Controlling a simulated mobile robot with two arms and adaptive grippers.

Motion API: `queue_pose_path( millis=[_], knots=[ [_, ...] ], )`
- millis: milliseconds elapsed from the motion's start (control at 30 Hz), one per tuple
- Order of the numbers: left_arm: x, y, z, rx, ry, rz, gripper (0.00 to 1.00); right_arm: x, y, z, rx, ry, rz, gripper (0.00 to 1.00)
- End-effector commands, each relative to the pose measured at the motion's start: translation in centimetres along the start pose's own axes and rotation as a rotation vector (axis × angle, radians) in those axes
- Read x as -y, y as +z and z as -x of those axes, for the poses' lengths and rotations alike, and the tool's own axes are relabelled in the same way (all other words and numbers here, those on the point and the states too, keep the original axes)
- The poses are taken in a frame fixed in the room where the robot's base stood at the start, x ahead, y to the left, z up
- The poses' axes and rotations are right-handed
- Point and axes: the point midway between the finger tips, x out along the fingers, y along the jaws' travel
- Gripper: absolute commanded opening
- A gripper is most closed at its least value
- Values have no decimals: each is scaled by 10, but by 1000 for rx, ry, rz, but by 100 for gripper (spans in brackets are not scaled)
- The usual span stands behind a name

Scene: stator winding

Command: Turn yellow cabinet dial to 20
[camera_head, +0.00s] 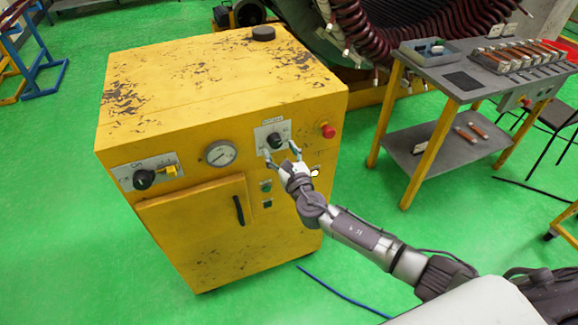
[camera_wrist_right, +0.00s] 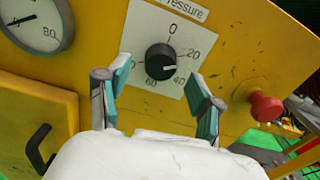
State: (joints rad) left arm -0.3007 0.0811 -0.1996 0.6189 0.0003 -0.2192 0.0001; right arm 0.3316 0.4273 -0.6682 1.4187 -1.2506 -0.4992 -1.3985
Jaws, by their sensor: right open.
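The yellow cabinet (camera_head: 215,90) stands left of centre in the head view. Its black dial (camera_head: 274,140) sits on a white plate on the front face. In the right wrist view the dial (camera_wrist_right: 161,58) is labelled "Pressure", with 0 above it, 20 at upper right and 60 at lower left. The dial's white mark points right, seemingly a little below the 20. My right gripper (camera_head: 280,151) is open in front of the dial. In the wrist view its two fingers (camera_wrist_right: 160,88) stand on either side, apart from the dial. My left gripper is out of view.
A red button (camera_head: 328,131) sticks out right of the dial, and a round gauge (camera_head: 220,153) sits left of it. A second black knob (camera_head: 144,179) is farther left. A grey workbench (camera_head: 470,75) stands at the right. Green floor between is mostly clear.

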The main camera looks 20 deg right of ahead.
Motion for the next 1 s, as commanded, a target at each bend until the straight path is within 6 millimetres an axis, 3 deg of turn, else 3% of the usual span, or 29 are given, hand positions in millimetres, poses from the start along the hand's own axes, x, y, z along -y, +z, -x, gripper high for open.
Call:
queue_pose_path(
  millis=[200, 400, 600, 1000],
  knots=[
    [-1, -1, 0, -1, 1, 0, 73, 0, -2, 50, -4, 2, 0, 66],
    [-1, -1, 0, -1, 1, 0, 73, 0, -2, 84, -4, 1, 0, 66],
    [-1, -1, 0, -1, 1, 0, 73, 0, -1, 96, -2, -1, 0, 66],
    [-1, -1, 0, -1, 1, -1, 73, 0, -1, 97, -2, 0, 0, 66]
  ],
)
